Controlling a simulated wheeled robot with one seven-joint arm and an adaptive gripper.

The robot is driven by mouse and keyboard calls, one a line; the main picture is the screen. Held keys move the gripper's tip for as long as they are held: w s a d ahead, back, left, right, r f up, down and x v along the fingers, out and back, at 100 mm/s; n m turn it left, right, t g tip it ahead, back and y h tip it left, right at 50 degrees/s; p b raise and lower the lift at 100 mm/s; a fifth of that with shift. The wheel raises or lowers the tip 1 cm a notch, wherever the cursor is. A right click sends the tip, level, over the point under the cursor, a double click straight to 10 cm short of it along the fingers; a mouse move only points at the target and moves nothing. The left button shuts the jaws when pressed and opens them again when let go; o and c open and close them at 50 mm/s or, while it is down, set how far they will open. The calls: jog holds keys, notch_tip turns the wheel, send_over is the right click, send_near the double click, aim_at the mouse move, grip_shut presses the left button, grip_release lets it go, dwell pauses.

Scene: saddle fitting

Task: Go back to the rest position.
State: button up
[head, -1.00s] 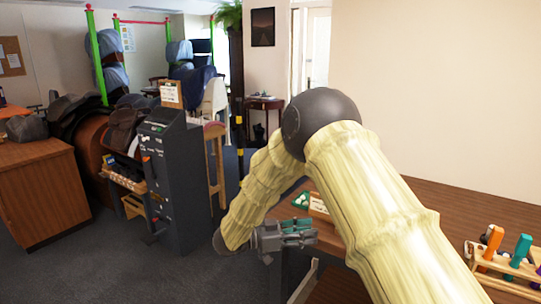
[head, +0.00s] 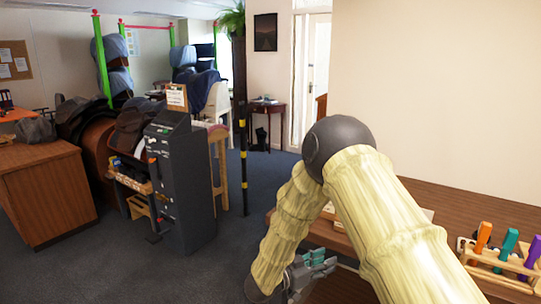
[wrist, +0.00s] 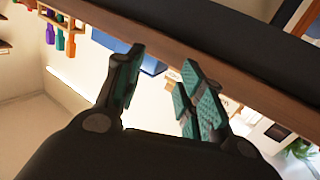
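My gripper (head: 322,260) shows low in the head view, partly behind my own arm, beside the near left side of the wooden workbench (head: 455,208). In the wrist view my gripper (wrist: 160,75) has its two teal-padded fingers spread apart, with nothing between them. The bench edge (wrist: 195,62) runs across the tilted wrist view behind the fingers. I cannot tell the exact distance between fingers and bench.
A tool rack (head: 498,262) with orange, teal and purple handles stands on the bench at right. A dark grey cabinet (head: 183,185) and a wooden counter (head: 45,195) stand at left. Carpet (head: 225,245) is clear between cabinet and bench.

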jog(key=s+d+f+n+y, duration=0.4)
jog(key=s+f, duration=0.3)
jog(key=f, duration=0.4)
jog(key=s+d+f+n+y, duration=0.2)
jog(key=s+f+n+y, duration=0.4)
jog(key=f, duration=0.5)
jog(key=s+f+g+y, duration=0.1)
jog(key=s+f+g, duration=0.1)
jog(key=s, duration=0.9)
jog(key=s+f+g+y+p, duration=0.1)
jog(key=s+g, duration=0.3)
jog(key=s, duration=0.8)
jog(key=s+f+g+y, duration=0.2)
jog(key=s+f+y, duration=0.1)
jog(key=s, duration=0.9)
jog(key=shift+d+f+n+g+p, duration=0.15)
jog(key=shift+d+n+g+p, duration=0.05)
jog(key=shift+n+g+p, duration=0.2)
